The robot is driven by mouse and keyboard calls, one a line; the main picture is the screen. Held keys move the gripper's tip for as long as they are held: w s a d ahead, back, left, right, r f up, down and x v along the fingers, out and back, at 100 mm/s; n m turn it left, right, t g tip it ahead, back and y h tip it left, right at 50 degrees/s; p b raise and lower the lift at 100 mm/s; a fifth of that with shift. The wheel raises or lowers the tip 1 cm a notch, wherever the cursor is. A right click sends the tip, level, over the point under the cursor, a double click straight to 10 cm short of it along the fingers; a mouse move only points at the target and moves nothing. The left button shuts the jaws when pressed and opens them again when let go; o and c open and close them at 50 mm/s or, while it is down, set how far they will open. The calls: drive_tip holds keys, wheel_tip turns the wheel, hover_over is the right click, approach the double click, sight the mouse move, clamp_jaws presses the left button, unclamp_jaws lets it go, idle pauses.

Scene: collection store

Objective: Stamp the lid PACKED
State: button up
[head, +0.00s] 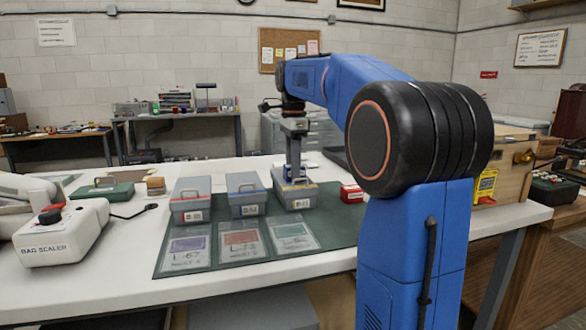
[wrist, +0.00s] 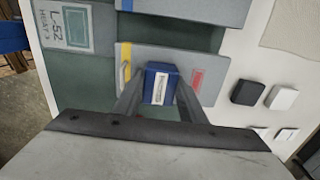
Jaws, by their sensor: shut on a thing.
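My gripper (wrist: 160,88) is shut on a blue block-shaped stamp (wrist: 161,70) with a white label on it. In the head view my gripper (head: 295,168) points down over the yellow-striped grey box (head: 296,195), the rightmost of three. Its grey lid (wrist: 211,62) lies under the stamp in the wrist view, with a yellow stripe at one end. A red mark (wrist: 197,80) shows on the lid beside the stamp; its text is too small to read. I cannot tell whether the stamp touches the lid.
The red-striped box (head: 190,204) and blue-striped box (head: 246,198) stand to the left on the green mat (head: 330,225). Bagged cards (head: 240,243) lie in front. A red box (head: 352,194) stands right. The bag sealer (head: 60,235) and green case (head: 102,194) are at left.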

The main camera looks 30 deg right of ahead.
drive_tip(key=shift+r, duration=3.4)
drive_tip(key=shift+s, duration=0.1)
